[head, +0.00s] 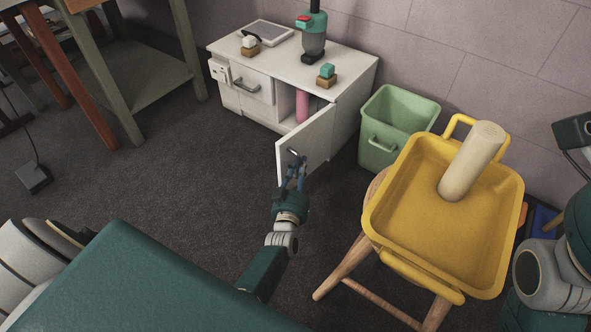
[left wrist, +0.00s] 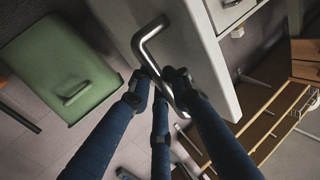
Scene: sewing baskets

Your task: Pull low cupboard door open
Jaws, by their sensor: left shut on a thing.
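The low white cupboard (head: 340,85) stands against the wall at the back. Its door (head: 312,143) stands swung well out from the body, and the inside shows. My left gripper (head: 295,168) is at the outer face of the door, near its free edge. In the left wrist view its dark blue fingers (left wrist: 162,80) are closed around the bent metal door handle (left wrist: 148,34). The white door panel (left wrist: 195,60) lies just behind the handle. My right gripper cannot be made out; only parts of that arm show at the right edge of the head view.
A pink cylinder (head: 302,106) stands inside the cupboard. A green bin (head: 385,125) stands right of it. A stool (head: 345,275) carrying a yellow tray (head: 400,225) with a pale roll (head: 470,162) is at the right. Carpet left of the door is clear.

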